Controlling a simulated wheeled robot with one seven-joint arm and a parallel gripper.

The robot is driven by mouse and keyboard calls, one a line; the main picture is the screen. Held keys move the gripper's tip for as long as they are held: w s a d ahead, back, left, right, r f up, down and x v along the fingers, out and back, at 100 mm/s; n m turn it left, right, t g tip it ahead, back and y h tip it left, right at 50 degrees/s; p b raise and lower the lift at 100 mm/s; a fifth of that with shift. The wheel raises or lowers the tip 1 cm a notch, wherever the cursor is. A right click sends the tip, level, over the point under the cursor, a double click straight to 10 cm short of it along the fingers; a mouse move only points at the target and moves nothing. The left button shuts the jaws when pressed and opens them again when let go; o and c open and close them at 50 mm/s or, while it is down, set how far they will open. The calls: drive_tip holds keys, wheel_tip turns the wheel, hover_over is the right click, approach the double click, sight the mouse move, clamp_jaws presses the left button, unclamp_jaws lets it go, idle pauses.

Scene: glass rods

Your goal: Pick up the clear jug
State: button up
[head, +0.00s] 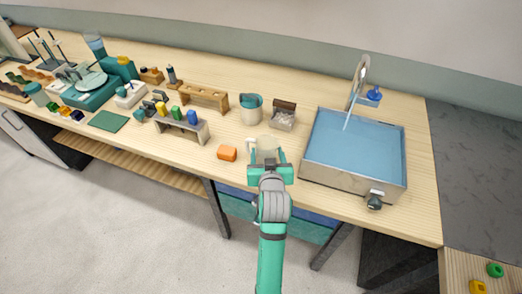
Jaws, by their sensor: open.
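A pale, see-through vessel that looks like the clear jug (265,144) stands on the wooden bench, left of the sink. My gripper (267,154) is at the bench's front part, with its teal fingers apart, one on each side of the vessel as seen from here. The gripper's body hides the vessel's lower part. I cannot tell whether the fingers touch it.
A cup with teal contents (250,108) and a small open box (283,115) stand behind. The blue-filled sink (308,165) is close on the right. Wooden racks (203,96) stand to the left.

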sight(266, 143)
drive_tip(key=x, duration=0.3)
drive_tip(key=shift+w, duration=0.1)
drive_tip(key=shift+w+d+f, duration=0.1)
drive_tip(key=shift+w+f, duration=0.05)
drive_tip(key=shift+w, duration=0.3)
drive_tip(key=shift+x, duration=2.15)
drive_tip(key=c, duration=0.9)
